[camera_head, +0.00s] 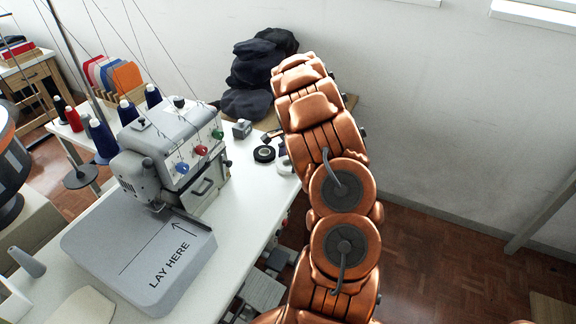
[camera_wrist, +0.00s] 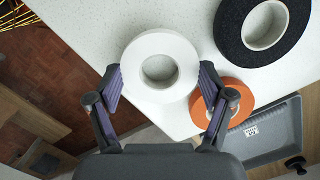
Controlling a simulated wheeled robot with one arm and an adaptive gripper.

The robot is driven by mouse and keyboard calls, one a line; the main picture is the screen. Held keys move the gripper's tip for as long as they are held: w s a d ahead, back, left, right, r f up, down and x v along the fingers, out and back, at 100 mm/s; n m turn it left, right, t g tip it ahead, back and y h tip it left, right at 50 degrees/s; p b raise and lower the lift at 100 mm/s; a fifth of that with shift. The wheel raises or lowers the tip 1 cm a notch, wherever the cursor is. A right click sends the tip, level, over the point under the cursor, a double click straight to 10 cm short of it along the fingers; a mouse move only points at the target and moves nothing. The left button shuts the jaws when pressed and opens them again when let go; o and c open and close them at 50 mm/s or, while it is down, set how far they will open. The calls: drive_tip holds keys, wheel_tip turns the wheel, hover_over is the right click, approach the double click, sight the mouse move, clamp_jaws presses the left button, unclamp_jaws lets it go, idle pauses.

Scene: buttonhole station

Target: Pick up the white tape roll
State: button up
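The white tape roll (camera_wrist: 160,42) lies flat on the white table, near its edge, in the upper middle of the wrist view. In the head view the white tape roll (camera_head: 285,166) shows just left of my arm, partly hidden. My gripper (camera_wrist: 160,80) is open, with one finger at the left side of the roll and the other at its right side. The fingertips look close to the rim; I cannot tell whether they touch it. My gripper is mostly hidden behind my arm in the head view.
An orange roll (camera_wrist: 241,91) lies right beside my right finger, and a black roll (camera_wrist: 233,25) lies farther right. A grey tray (camera_wrist: 262,145) is at lower right. The sewing machine (camera_head: 165,150) stands left on the table; dark caps (camera_head: 255,65) are piled behind.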

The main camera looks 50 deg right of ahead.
drive_tip(key=c, duration=0.4)
drive_tip(key=shift+o, duration=0.2)
drive_tip(key=shift+r, duration=0.15)
